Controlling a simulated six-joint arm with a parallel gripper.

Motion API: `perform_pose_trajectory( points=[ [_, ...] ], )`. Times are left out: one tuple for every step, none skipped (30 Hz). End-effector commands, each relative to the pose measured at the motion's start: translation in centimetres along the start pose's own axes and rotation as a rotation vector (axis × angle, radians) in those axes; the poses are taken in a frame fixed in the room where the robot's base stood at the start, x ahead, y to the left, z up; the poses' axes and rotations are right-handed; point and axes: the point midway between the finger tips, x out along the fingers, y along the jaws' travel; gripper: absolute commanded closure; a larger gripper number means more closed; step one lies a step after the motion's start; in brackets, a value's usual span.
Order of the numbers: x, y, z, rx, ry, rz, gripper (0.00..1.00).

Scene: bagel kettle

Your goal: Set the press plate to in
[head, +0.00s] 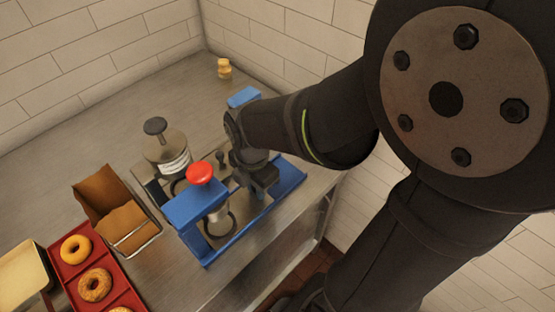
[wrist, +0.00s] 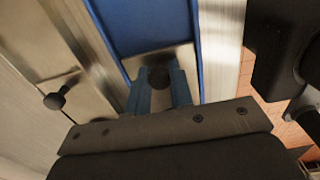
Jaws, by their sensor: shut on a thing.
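A blue press frame (head: 235,237) with a red knob (head: 200,173) on top stands near the counter's right edge. In the wrist view, a grey metal plate (wrist: 155,63), which looks like the press plate, lies between blue rails (wrist: 197,40). A dark round knob (wrist: 158,78) stands on it. My gripper (wrist: 160,88) is shut on this knob, with one finger on each side. In the head view my gripper (head: 262,190) is low over the blue frame behind the red knob, and my wrist hides most of the plate there.
A metal kettle-like pot (head: 167,152) with a black knob stands just left of the press. A container with brown paper (head: 112,205) and a red tray (head: 65,268) of bagels are further left. A small yellow item (head: 224,68) lies at the back. The back left counter is clear.

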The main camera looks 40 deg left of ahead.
Motion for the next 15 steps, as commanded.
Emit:
perform_pose_trajectory(
  points=[
    [-0.03,0.05,-0.26,0.000,0.006,0.001,1.00],
    [-0.03,0.05,-0.27,0.000,0.006,0.001,1.00],
    [-0.02,0.05,-0.28,0.000,0.006,0.001,1.00],
    [-0.02,0.05,-0.28,0.000,0.007,0.001,1.00],
    [-0.02,0.04,-0.29,0.000,0.007,0.001,1.00],
    [-0.02,0.04,-0.30,0.000,0.007,0.001,0.72],
    [-0.01,0.04,-0.29,0.000,0.007,0.001,0.66],
    [-0.01,0.03,-0.27,0.000,0.006,0.000,0.60],
    [-0.01,0.03,-0.25,0.000,0.006,0.000,0.59],
    [-0.01,0.02,-0.24,0.000,0.006,0.000,0.59],
    [0.00,0.02,-0.23,0.000,0.005,0.000,0.59],
    [0.00,0.02,-0.21,0.000,0.005,0.000,0.59],
    [0.00,0.01,-0.20,0.000,0.005,0.000,0.59],
    [0.00,0.01,-0.19,0.000,0.005,0.000,0.59],
    [0.00,0.00,-0.18,0.000,0.005,0.000,0.59]
  ],
)
